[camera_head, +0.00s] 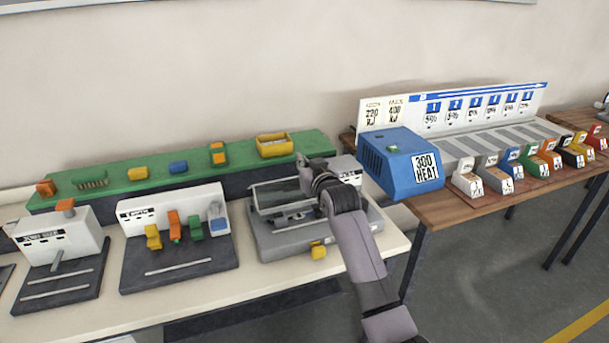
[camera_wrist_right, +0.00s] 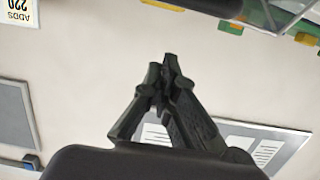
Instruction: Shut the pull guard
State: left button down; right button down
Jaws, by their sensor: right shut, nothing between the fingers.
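A grey machine (camera_head: 268,240) stands on the white bench in the head view, with a clear, grey-framed guard (camera_head: 278,193) on its top. The guard looks tilted up, but my right arm hides its right part, so I cannot tell how far open it is. My right gripper (camera_head: 303,160) is at the guard's upper right edge in the head view; I cannot tell whether it touches it. In the right wrist view its black fingers (camera_wrist_right: 168,62) are closed together and empty, in front of the wall. My left gripper is in neither view.
A yellow block (camera_head: 318,250) sits at the machine's front. A blue heat box (camera_head: 402,160) stands close on the right, on a wooden table. A station with coloured levers (camera_head: 178,255) is on the left. A green shelf (camera_head: 110,193) with small parts runs behind.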

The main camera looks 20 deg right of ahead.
jog(key=f, duration=0.2)
jog(key=f+p, duration=0.1)
jog(key=shift+s, duration=0.25)
jog(key=shift+s+f, duration=0.3)
jog(key=shift+f, duration=0.1)
jog(key=shift+f, duration=0.1)
